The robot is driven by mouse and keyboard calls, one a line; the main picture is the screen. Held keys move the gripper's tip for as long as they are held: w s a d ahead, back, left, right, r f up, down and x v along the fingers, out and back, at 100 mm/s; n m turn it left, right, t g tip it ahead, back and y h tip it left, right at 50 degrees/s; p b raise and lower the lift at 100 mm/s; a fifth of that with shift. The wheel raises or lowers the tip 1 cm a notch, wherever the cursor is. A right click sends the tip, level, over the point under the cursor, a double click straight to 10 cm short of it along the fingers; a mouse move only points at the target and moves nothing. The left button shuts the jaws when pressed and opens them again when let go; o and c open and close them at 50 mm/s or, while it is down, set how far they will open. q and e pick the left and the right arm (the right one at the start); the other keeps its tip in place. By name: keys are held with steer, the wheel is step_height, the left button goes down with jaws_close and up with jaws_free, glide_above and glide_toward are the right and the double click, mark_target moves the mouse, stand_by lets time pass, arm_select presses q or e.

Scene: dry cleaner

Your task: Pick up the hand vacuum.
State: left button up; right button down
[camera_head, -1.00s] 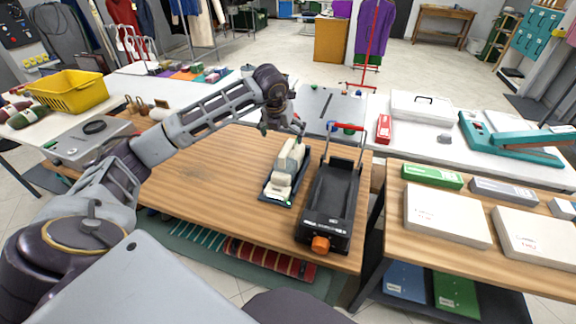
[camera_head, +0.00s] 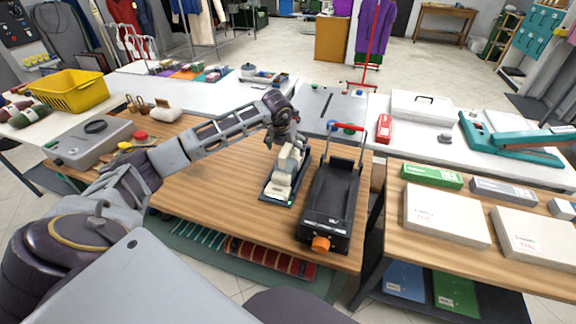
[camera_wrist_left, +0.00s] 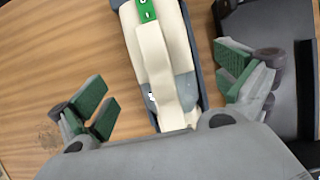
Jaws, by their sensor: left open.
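The hand vacuum (camera_head: 281,183) is cream-white with a greyish clear section and lies in a dark, shallow tray (camera_head: 266,197) on the wooden table. In the left wrist view the hand vacuum (camera_wrist_left: 155,55) runs down the middle, with a raised handle strip and a green label at its top. My left gripper (camera_head: 290,148) is over the far end of the vacuum in the head view. In the left wrist view my left gripper (camera_wrist_left: 167,92) is open, its green-padded fingers apart on either side of the vacuum, with no contact visible. My right gripper is not in view.
A black machine with a red handle and orange knob (camera_head: 331,195) stands close to the right of the tray. A grey box (camera_head: 88,140) is at the table's left. White boxes (camera_head: 446,215) lie on the right table. The wooden table's middle left is clear.

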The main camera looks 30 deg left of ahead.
arm_select(q)
steer(key=shift+p+x, duration=0.3)
steer(key=shift+x, duration=1.6)
steer(key=shift+w+f, duration=0.3)
steer(key=shift+f, duration=0.3)
steer(key=c, duration=2.1)
steer(key=shift+w, duration=0.1)
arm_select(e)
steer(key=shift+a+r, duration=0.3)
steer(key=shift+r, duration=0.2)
